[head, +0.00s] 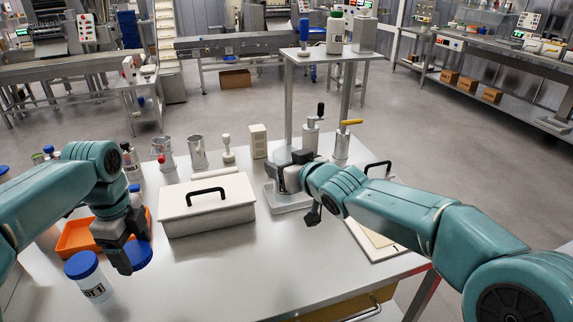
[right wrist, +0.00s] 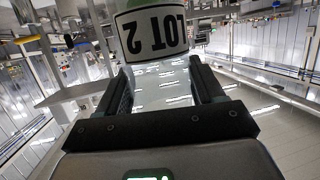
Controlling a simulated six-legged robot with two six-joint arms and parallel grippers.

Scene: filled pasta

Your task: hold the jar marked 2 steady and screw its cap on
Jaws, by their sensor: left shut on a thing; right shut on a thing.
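The jar marked LOT 2 (right wrist: 158,32) shows close up in the right wrist view, its label upside down in the picture. My right gripper (right wrist: 160,66) is shut on it, with the jar at the fingertips. In the head view my right gripper (head: 280,176) is over a pale metal base (head: 290,204) at the table's middle, and my own wrist hides the jar. My left gripper (head: 126,262) points down at the table's left, shut at a blue cap (head: 142,257), which its fingers partly cover. Whether the cap touches the table I cannot tell.
A blue-capped jar marked LOT 1 (head: 93,284) stands left of my left gripper, near an orange tray (head: 72,240). A white lidded box (head: 207,218) lies between the arms. A raised shelf (head: 345,56) stands behind. The front middle of the table is bare.

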